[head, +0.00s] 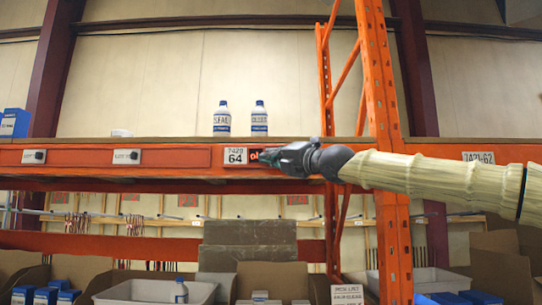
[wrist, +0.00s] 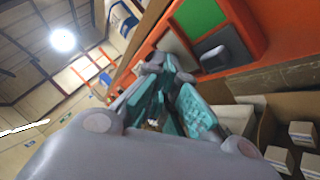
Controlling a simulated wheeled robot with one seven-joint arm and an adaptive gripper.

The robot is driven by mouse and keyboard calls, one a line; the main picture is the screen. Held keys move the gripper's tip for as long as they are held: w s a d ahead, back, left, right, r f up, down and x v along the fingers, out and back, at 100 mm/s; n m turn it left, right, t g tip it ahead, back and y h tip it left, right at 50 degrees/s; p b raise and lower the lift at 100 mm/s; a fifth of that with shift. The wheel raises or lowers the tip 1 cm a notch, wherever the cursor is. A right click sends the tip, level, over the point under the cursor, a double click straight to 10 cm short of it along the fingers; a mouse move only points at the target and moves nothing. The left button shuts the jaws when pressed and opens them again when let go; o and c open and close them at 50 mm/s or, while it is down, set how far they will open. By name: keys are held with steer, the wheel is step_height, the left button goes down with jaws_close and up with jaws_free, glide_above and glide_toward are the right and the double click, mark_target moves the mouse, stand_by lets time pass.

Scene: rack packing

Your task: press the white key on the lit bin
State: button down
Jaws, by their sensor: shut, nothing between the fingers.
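My gripper (head: 268,156) is shut and empty at the front of the orange shelf beam, by the module labelled 64 (head: 235,156). A lit red display (head: 254,155) shows beside that label, partly covered by my gripper. In the wrist view the closed teal-padded fingers (wrist: 166,66) reach toward a module with a lit green square (wrist: 199,17), a dark key (wrist: 222,47) and a pale, whitish key (wrist: 176,46). The fingertips overlap the pale key's lower edge; I cannot tell whether they touch it. In the head view the keys are hidden behind my gripper.
Two unlit modules (head: 34,156) (head: 127,156) sit farther left on the beam (head: 180,156). Two white and blue bottles (head: 222,118) (head: 259,118) stand on the shelf above. An orange upright (head: 378,90) stands right of the module. Cartons and a grey tote (head: 150,292) are below.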

steer(key=shift+s+f, duration=0.1)
stand_by(0.3)
steer(key=shift+s+b, duration=0.75)
steer(key=s+b, duration=0.4)
steer(key=s, duration=0.1)
stand_by(0.4)
steer(key=shift+a, duration=0.1)
stand_by(0.6)
